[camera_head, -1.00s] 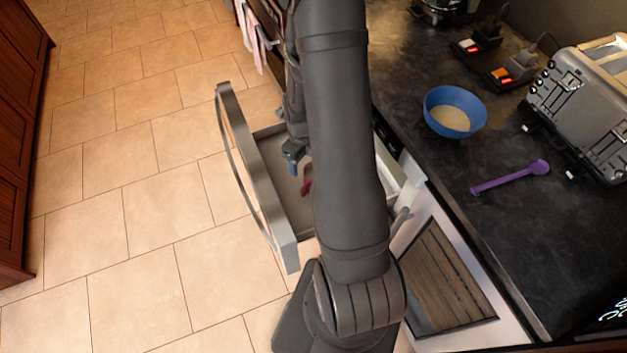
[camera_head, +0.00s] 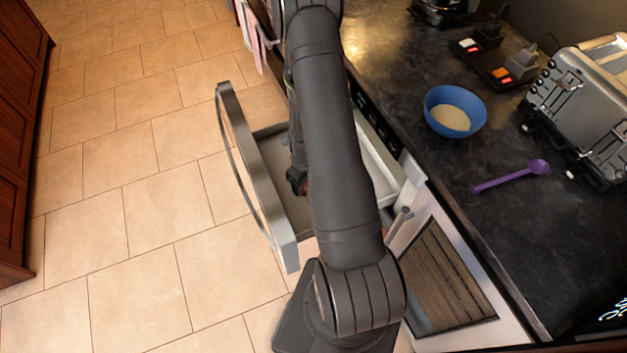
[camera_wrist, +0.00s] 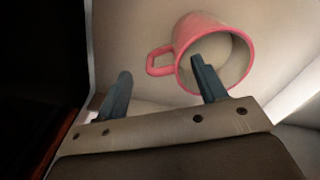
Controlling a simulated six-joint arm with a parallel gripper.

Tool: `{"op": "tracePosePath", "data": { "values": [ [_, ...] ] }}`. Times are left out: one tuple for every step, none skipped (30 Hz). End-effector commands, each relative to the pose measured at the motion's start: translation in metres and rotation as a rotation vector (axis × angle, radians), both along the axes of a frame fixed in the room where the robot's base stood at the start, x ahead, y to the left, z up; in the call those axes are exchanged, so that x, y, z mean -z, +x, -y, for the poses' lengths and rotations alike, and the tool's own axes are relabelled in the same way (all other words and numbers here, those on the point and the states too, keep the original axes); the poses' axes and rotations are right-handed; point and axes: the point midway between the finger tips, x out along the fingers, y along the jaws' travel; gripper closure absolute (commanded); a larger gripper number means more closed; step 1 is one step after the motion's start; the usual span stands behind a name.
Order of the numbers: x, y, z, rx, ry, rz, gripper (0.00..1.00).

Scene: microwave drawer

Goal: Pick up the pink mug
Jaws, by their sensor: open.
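The pink mug (camera_wrist: 182,40) shows in the wrist view inside the open drawer, with its open mouth facing the camera and its handle (camera_wrist: 159,61) pointing left. My gripper (camera_wrist: 160,75) is open, with its two dark fingers apart. The right finger overlaps the mug's mouth in the picture, and the left finger is to the left of the handle. I cannot tell whether the right finger is inside the mug or only in front of it. In the head view my arm covers most of the drawer, and I cannot make out the mug there.
The open drawer's front panel (camera_head: 250,165) stands left of my arm. On the dark counter (camera_head: 540,235) are a blue bowl (camera_head: 455,110), a purple spoon (camera_head: 510,177) and a grey toaster-like appliance (camera_head: 590,95). The tiled floor (camera_head: 130,190) at left is clear.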

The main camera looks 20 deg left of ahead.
Motion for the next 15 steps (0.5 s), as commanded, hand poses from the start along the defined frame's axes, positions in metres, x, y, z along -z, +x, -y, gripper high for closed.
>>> {"op": "tracePosePath", "data": {
  "values": [
    [0.004, 0.000, 0.001, 0.000, -0.001, -0.002, 0.35],
    [0.007, 0.000, 0.001, 0.000, -0.001, -0.002, 0.35],
    [0.012, 0.000, 0.001, 0.001, -0.001, -0.002, 0.35],
    [0.016, 0.000, 0.002, 0.001, -0.001, -0.002, 0.35],
    [0.020, 0.000, 0.002, 0.001, -0.001, -0.002, 0.35],
    [0.025, 0.000, 0.002, 0.001, -0.001, -0.002, 0.35],
    [0.029, 0.000, 0.003, 0.001, -0.002, -0.004, 0.35],
    [0.033, 0.001, 0.003, 0.001, -0.002, -0.004, 0.35],
    [0.037, 0.001, 0.002, 0.001, 0.000, -0.002, 0.35],
    [0.040, 0.001, 0.002, 0.000, 0.000, -0.002, 0.35],
    [0.043, 0.001, 0.002, 0.000, 0.001, -0.002, 0.35],
    [0.046, 0.001, 0.002, 0.000, 0.001, -0.002, 0.35],
    [0.047, 0.001, 0.002, 0.000, 0.001, -0.002, 0.35],
    [0.049, 0.001, 0.002, 0.000, 0.001, -0.002, 0.35],
    [0.050, 0.001, 0.002, 0.000, 0.001, -0.002, 0.35]
  ]
}}
